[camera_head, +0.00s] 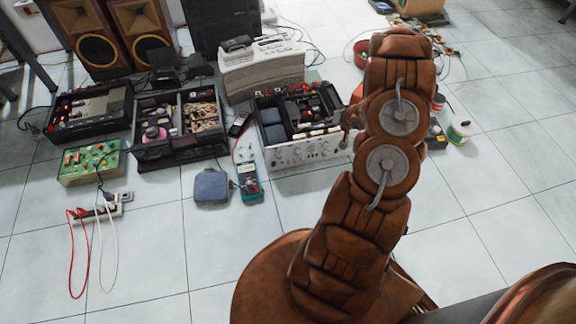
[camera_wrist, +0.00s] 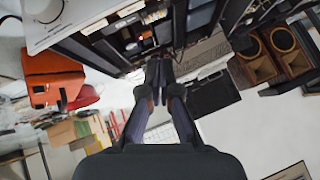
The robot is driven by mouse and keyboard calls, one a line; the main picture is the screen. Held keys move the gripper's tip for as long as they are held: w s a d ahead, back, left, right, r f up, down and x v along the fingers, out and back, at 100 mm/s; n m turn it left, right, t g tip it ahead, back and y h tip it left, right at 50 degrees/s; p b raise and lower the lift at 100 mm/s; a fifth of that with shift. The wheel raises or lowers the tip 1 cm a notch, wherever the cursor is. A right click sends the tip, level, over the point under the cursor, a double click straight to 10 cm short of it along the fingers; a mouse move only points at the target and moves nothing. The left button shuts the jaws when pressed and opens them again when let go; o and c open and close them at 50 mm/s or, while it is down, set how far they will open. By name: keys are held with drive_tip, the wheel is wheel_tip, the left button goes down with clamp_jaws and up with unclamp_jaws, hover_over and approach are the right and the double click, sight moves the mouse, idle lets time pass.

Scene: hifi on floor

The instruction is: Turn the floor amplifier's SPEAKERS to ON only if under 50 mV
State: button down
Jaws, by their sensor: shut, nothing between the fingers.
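The amplifier with a silver front panel (camera_head: 303,153) sits on the floor, its top open over dark parts. Its panel has several knobs; the labels and the SPEAKERS setting are too small to read. A teal multimeter (camera_head: 249,183) lies in front of its left end; its reading is not legible. My gripper (camera_wrist: 158,76) is shut and empty in the wrist view, its tips near the edge of an open dark chassis. A silver panel with a pale knob (camera_wrist: 44,9) shows at that view's top left. In the head view my arm hides the amplifier's right side and most of my gripper.
A blue-grey pouch (camera_head: 211,187) lies beside the multimeter. Red and white leads trail from a power strip (camera_head: 101,210). The front floor is mostly clear.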

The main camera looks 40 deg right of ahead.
drive_tip(key=s+a+f+m+t+y+b, duration=0.15)
drive_tip(key=a+f+b, duration=0.25)
drive_tip(key=f, duration=0.6)
drive_tip(key=m+t+y+b, duration=0.1)
drive_tip(key=t+y+b, duration=0.2)
drive_tip(key=b, duration=0.3)
approach(279, 157)
drive_tip(key=w+d+f, duration=0.2)
drive_tip(key=w+d, duration=0.1)
drive_tip(key=w, duration=0.1)
drive_tip(key=w+a+f+b, duration=0.1)
drive_tip(key=w+a+f, duration=0.1)
drive_tip(key=a, duration=0.1)
drive_tip(key=shift+w+a+b, duration=0.1)
drive_tip(key=shift+b, duration=0.3)
